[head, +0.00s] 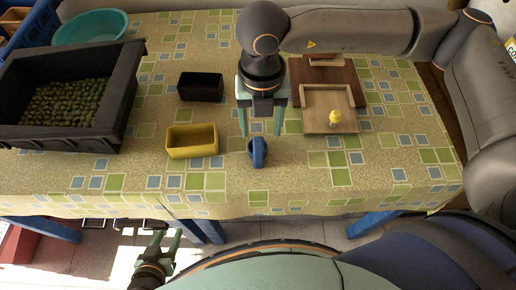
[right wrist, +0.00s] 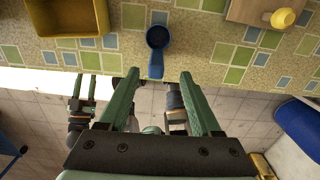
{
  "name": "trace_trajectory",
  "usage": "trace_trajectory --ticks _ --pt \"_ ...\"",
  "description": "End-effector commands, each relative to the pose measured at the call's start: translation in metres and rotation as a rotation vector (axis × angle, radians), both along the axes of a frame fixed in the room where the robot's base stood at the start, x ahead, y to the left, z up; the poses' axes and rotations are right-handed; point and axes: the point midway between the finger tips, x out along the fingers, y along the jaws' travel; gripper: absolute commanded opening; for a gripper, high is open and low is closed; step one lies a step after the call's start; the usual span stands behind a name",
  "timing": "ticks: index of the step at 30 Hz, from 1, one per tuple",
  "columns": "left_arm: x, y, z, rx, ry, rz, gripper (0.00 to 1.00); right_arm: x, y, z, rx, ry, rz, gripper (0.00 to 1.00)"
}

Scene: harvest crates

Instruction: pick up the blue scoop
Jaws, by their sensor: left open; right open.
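The blue scoop (head: 258,152) lies on the patterned tablecloth near the table's front edge. In the right wrist view the scoop (right wrist: 157,38) shows its round bowl, with its handle pointing toward my gripper. My right gripper (head: 261,131) is open and empty above the table, just behind the scoop in the head view. In the right wrist view its two green fingers (right wrist: 160,78) are spread, with the handle's end between and beyond their tips. My left gripper (head: 166,239) is open and empty, low in front of the table. It also shows in the right wrist view (right wrist: 87,87).
A yellow bin (head: 192,154) stands left of the scoop, with a black bin (head: 201,88) behind it. A black crate (head: 60,140) of green produce stands far left, near a teal bowl (head: 90,27). A wooden tray (head: 315,97) holding a small yellow object (head: 335,117) lies right. Cloth right of the scoop is clear.

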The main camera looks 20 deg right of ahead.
Motion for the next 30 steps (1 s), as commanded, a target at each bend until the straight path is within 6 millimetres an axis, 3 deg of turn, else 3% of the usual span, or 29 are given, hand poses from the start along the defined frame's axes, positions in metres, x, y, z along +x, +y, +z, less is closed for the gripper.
trace_trajectory --ticks 9,17,30 --pt "0.0 0.003 0.005 0.004 -0.006 0.005 0.5 0.003 0.005 -0.042 0.001 0.002 0.002 0.65" --pt "-0.001 0.004 0.003 0.005 -0.001 0.005 0.5 0.003 0.005 -0.046 0.001 0.001 0.003 0.65" --pt "-0.002 0.003 0.003 0.005 0.003 0.006 0.5 0.003 0.005 -0.046 0.001 0.001 0.003 0.18"
